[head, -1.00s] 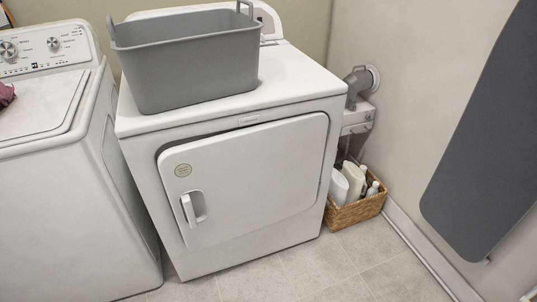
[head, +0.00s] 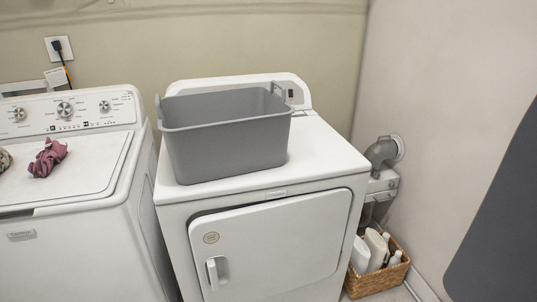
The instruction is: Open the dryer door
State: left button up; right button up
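The white dryer (head: 330,160) stands in the middle of the head view. Its front door (head: 285,250) looks shut, with a dark gap showing along its upper left edge. The door has a white handle (head: 216,271) at its left side and a round label above that. Neither of my grippers shows in the view.
A grey basket (head: 228,150) sits on the dryer. To the left is a white washer (head: 70,185) with a crumpled purplish cloth (head: 48,157) on top. A wicker basket of bottles (head: 376,280) stands right of the dryer. A dark grey board (head: 505,230) is at the right wall.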

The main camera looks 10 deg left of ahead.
aim_at(261, 251)
jog(key=u, duration=0.55)
jog(key=i+l+u, duration=0.1)
jog(key=l+u, duration=0.6)
jog(key=l, duration=0.25)
jog(key=i+l, duration=0.1)
jog(key=l, duration=0.55)
jog(key=l+u, duration=0.1)
jog(key=l, duration=0.55)
jog(key=i, duration=0.05)
